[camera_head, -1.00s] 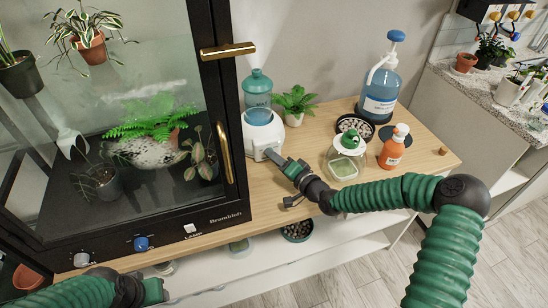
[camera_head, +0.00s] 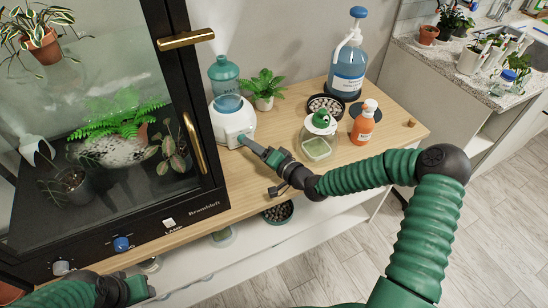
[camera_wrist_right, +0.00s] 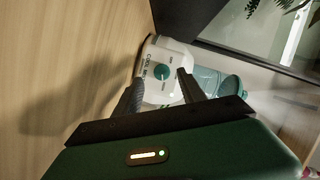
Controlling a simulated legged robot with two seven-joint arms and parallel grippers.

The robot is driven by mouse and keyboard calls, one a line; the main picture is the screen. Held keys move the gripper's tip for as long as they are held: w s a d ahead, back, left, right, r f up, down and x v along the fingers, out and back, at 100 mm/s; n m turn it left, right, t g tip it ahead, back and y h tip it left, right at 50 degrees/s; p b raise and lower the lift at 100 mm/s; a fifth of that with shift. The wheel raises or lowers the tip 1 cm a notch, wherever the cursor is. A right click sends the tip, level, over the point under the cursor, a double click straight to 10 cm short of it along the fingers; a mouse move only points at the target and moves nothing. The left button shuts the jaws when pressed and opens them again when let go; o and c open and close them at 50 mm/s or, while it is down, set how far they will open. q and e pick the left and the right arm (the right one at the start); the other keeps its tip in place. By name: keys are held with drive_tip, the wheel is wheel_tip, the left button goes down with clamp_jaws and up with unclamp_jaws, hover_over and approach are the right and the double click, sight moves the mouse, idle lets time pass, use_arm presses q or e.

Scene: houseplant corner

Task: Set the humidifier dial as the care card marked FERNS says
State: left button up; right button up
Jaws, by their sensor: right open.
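The humidifier (camera_head: 233,128) has a white base and a teal tank; it stands on the wooden top beside the glass cabinet. In the right wrist view its white front (camera_wrist_right: 157,90) carries a round teal dial (camera_wrist_right: 162,71), with small lettering I cannot fully read. My right gripper (camera_head: 243,140) is open at the humidifier's front; in the wrist view its fingers (camera_wrist_right: 161,88) are spread on either side below the dial, and I cannot tell whether they touch. My left gripper (camera_head: 142,289) is low at the left, its jaw state unclear. I see no card marked FERNS.
The glass cabinet (camera_head: 115,212) closes off the left, with knobs and a lamp switch along its lower edge.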

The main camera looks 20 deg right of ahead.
drive_tip(key=p+v, duration=0.2)
drive_tip(key=v, duration=1.1)
drive_tip(key=shift+s+d, duration=0.1)
drive_tip(key=shift+d, duration=0.1)
drive_tip(key=shift+s, duration=0.4)
drive_tip(key=shift+d, duration=0.1)
